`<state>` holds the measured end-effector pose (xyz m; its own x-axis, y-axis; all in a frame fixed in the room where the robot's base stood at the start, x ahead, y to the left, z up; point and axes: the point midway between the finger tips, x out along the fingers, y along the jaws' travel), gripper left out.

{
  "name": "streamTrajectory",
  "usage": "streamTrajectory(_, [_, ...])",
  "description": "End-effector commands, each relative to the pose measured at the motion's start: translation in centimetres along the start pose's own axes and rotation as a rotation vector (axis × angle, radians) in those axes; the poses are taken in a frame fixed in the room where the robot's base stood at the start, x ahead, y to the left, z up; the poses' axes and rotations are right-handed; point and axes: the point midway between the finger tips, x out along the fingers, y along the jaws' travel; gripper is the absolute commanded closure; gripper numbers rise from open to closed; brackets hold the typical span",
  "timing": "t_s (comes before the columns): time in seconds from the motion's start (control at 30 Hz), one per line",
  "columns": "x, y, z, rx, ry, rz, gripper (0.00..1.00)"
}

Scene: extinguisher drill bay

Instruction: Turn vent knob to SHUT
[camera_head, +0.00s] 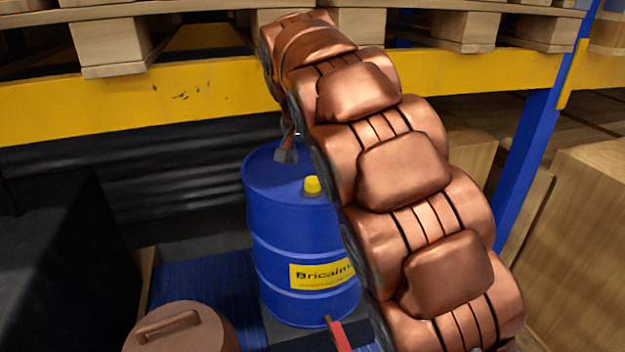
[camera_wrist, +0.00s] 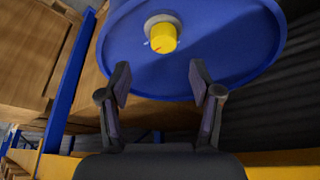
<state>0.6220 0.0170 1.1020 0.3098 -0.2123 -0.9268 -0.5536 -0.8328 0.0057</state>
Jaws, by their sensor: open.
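The vent knob (camera_wrist: 163,38) is a yellow cap with a small red mark, seated on a pale round collar on top of a blue drum (camera_wrist: 115,60). In the head view the yellow knob (camera_head: 312,186) shows on the drum (camera_head: 262,215) at the right of its lid, beside my arm. My gripper (camera_wrist: 158,75) is open and empty in the wrist view, with one finger to each side and the knob beyond the gap between the tips. In the head view a fingertip of my gripper (camera_head: 287,155) shows above the drum's lid. No SHUT lettering is legible.
A yellow shelf beam (camera_head: 180,95) with wooden pallets (camera_head: 110,48) runs behind the drum. A blue rack post (camera_head: 525,160) and wooden crates (camera_head: 580,240) stand at the right. A brown handled lid (camera_head: 180,330) is at the lower left.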

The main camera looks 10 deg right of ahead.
Motion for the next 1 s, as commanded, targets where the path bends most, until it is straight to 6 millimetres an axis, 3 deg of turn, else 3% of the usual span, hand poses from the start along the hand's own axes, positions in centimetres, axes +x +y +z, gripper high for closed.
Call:
streamTrajectory(0.27, [0.9,-0.5,-0.3,0.006,0.006,-0.002,0.36])
streamTrajectory(0.73, [6.8,-0.5,-0.3,0.004,0.004,-0.001,0.36])
streamTrajectory(1.0, [7.8,-0.5,-0.4,0.004,0.009,-0.005,0.36])
